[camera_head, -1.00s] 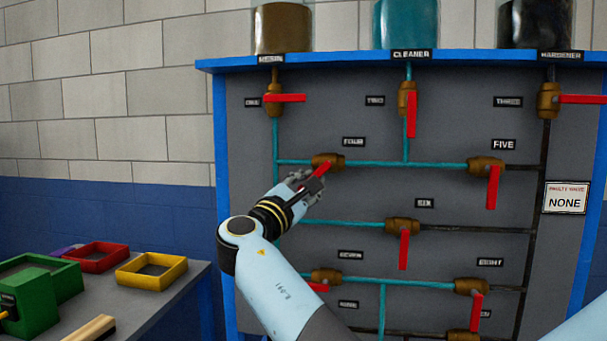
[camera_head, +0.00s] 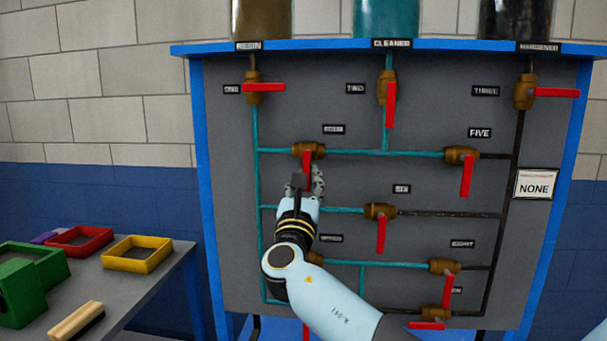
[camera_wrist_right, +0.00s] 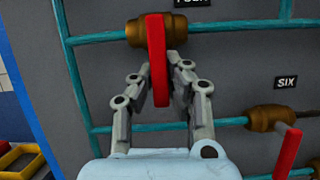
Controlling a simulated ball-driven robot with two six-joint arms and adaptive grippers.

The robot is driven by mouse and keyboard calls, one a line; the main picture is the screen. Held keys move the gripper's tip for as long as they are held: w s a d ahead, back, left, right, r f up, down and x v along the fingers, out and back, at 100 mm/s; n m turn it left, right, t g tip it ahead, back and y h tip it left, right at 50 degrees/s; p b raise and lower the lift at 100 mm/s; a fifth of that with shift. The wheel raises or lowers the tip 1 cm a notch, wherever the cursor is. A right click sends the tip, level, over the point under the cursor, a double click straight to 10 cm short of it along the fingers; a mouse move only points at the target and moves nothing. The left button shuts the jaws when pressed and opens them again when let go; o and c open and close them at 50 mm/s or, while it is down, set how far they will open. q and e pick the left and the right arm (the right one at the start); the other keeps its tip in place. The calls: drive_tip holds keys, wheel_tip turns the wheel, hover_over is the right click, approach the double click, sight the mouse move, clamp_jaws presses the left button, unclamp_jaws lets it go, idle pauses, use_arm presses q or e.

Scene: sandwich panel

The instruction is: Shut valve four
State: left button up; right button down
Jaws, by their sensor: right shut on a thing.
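Valve four has a brass body (camera_head: 310,150) on the upper horizontal teal pipe, below a small dark label (camera_head: 333,129). Its red handle (camera_head: 307,157) points straight down, crosswise to the pipe. In the right wrist view the brass body (camera_wrist_right: 176,32) and red handle (camera_wrist_right: 159,62) show close up. My right gripper (camera_head: 305,182) is shut on this handle, with a finger on either side of it in the wrist view (camera_wrist_right: 160,85). The lower part of the handle is partly hidden by the gripper in the head view. My left gripper is not in view.
Valve five (camera_head: 461,156) is to the right, and valve six (camera_head: 381,212) is below right with its red handle hanging down. Valve two's handle (camera_head: 390,105) hangs above right. A table (camera_head: 150,285) with colored trays stands at left. A sign (camera_head: 536,184) reads NONE.

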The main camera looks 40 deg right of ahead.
drive_tip(key=shift+f+n+t, duration=0.1)
drive_tip(key=shift+n+t, duration=0.2)
drive_tip(key=shift+n, duration=0.3)
drive_tip(key=c, duration=1.3)
unclamp_jaws()
drive_tip(key=shift+s, duration=0.1)
drive_tip(key=v, duration=1.2)
